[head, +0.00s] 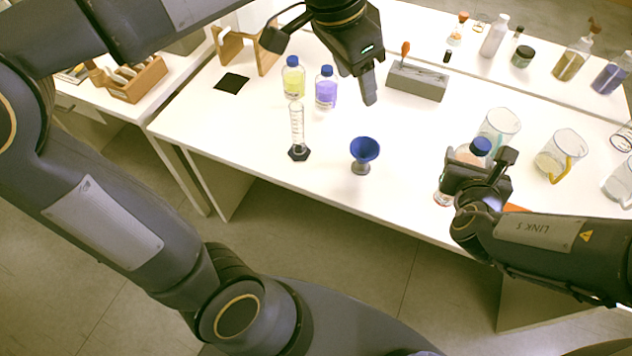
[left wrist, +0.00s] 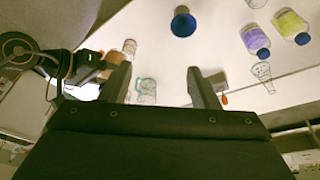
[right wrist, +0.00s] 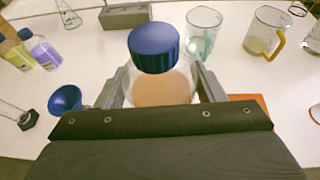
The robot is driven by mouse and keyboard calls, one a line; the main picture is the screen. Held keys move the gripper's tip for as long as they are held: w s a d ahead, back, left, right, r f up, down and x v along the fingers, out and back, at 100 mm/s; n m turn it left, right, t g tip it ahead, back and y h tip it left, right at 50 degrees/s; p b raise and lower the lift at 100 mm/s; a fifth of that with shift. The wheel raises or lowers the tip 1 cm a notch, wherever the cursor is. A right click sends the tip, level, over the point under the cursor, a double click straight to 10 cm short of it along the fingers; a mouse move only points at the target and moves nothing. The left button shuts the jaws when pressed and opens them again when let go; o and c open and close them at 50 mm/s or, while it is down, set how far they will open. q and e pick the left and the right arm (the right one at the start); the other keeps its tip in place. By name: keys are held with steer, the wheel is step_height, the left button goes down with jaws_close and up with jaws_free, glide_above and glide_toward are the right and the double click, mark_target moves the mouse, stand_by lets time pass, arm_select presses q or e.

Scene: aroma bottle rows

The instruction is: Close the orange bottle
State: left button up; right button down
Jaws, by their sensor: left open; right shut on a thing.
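The orange bottle (right wrist: 160,90) is clear, with pale orange contents, and stands between my right gripper's fingers in the right wrist view. A blue cap (right wrist: 154,48) sits over its mouth; I cannot tell how tight it is. In the head view the cap (head: 480,147) shows above my right gripper (head: 478,170), which is shut on the bottle and hides most of it. My left gripper (head: 368,88) is open and empty, above the table's middle, well left of the bottle. Its two fingers (left wrist: 160,88) stand apart in the left wrist view.
A blue funnel (head: 364,150), a graduated cylinder (head: 297,130), a yellow bottle (head: 293,80) and a purple bottle (head: 326,90) stand left. A grey block (head: 417,82) lies behind. Beakers (head: 560,155) stand right of the orange bottle. The table's front middle is clear.

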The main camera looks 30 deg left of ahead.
arm_select(q)
steer(key=s+a+f+n+t, duration=0.1)
steer(key=s+a+f+n, duration=0.2)
steer(key=s+f, duration=0.4)
steer(key=s+a+f+n+t+h, duration=0.1)
steer(key=s+a+f+n+t, duration=0.1)
steer(key=s+f+n, duration=0.4)
steer(key=shift+s+a+f+h, duration=0.3)
steer(key=shift+s+a+f, duration=0.55)
steer(key=shift+s, duration=0.35)
